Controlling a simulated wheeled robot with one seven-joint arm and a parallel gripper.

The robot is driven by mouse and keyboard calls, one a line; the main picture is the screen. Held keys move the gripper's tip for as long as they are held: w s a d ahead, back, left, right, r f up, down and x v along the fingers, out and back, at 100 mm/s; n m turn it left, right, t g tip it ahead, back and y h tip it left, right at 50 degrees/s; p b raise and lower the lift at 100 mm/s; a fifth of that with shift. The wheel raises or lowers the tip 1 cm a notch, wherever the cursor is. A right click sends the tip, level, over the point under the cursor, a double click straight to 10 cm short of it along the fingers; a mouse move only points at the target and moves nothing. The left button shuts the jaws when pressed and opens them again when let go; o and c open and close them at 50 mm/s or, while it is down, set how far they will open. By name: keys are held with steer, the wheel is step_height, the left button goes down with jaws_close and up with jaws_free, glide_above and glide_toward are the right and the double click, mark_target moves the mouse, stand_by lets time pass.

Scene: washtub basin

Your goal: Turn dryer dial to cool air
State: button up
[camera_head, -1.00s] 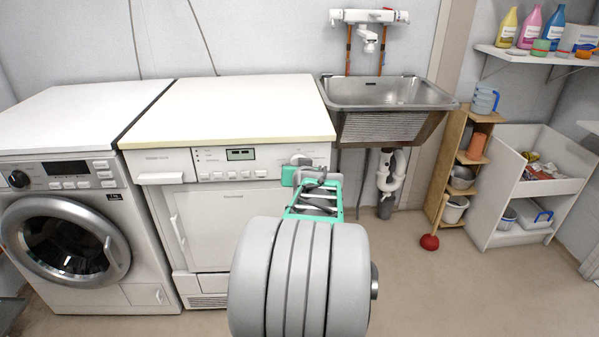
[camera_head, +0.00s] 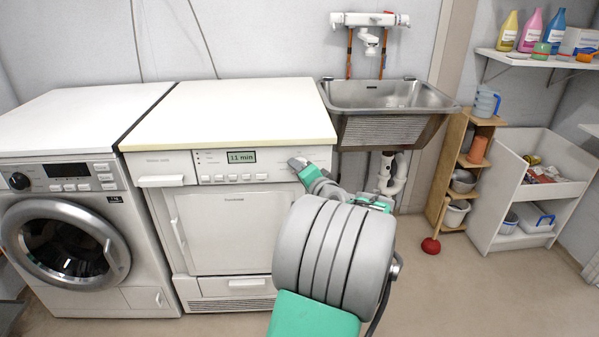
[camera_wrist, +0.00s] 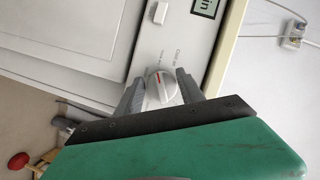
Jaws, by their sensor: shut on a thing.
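The dryer (camera_head: 228,215) is the white machine in the middle of the head view. Its small display (camera_head: 241,157) reads "11 min". The dial is at the right end of its front panel, mostly hidden by my gripper (camera_head: 303,166) in the head view. In the wrist view the dial (camera_wrist: 161,89) is a round whitish knob with a red mark, next to small print that seems to begin "Cool air". My gripper (camera_wrist: 160,92) has its two grey fingers on either side of the dial, shut on it.
A washing machine (camera_head: 62,240) stands left of the dryer. A metal sink (camera_head: 385,100) hangs on the wall to the right. A wooden shelf (camera_head: 450,190) and a white cabinet (camera_head: 530,190) stand further right. The floor in front is clear.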

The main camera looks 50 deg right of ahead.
steer(key=shift+r+m+t+h+p, duration=0.15)
steer(key=shift+m+t, duration=0.3)
steer(key=shift+m, duration=0.65)
steer(key=shift+f+m+t+h+p, duration=0.1)
steer(key=shift+m+t+p, duration=0.3)
steer(key=shift+m, duration=0.7)
steer(key=shift+r+m+t+h+p, duration=0.15)
steer(key=shift+m+t, duration=0.4)
steer(key=shift+m, duration=0.55)
steer(key=o, duration=1.3)
steer(key=shift+f, duration=0.1)
steer(key=shift+o, duration=0.2)
steer(key=v, duration=0.7)
steer(key=shift+s+a+p, duration=0.2)
steer(key=shift+s+p, duration=0.15)
steer(key=shift+s, duration=0.05)
